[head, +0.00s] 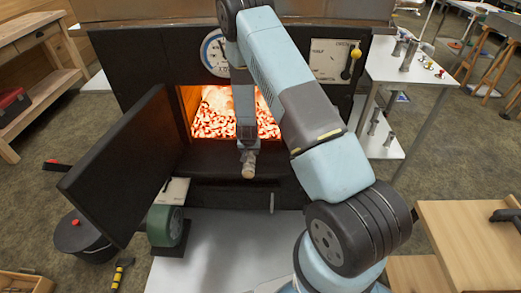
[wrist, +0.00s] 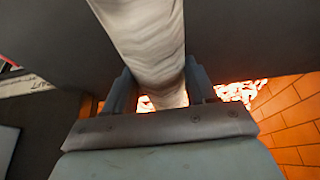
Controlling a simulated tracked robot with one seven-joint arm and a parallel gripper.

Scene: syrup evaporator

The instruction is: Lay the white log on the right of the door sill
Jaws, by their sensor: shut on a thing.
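The white log (wrist: 145,40) is between the two fingers of my gripper (wrist: 158,88) in the wrist view, its pale bark running up out of the picture. In the head view only its round end (head: 248,172) shows clearly, below my gripper (head: 247,146), in front of the firebox mouth. My gripper is shut on the log. The dark door sill (head: 205,163) lies below the glowing opening; I cannot tell whether the log touches it. The black firebox door (head: 120,165) stands open to the left. My arm hides part of the opening's right side.
Glowing embers (head: 212,122) fill the firebox, and orange brick wall (wrist: 290,110) shows in the wrist view. A round gauge (head: 216,54) is above the mouth. A green blower (head: 165,226) stands below the door. A steel side table (head: 405,68) is at right.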

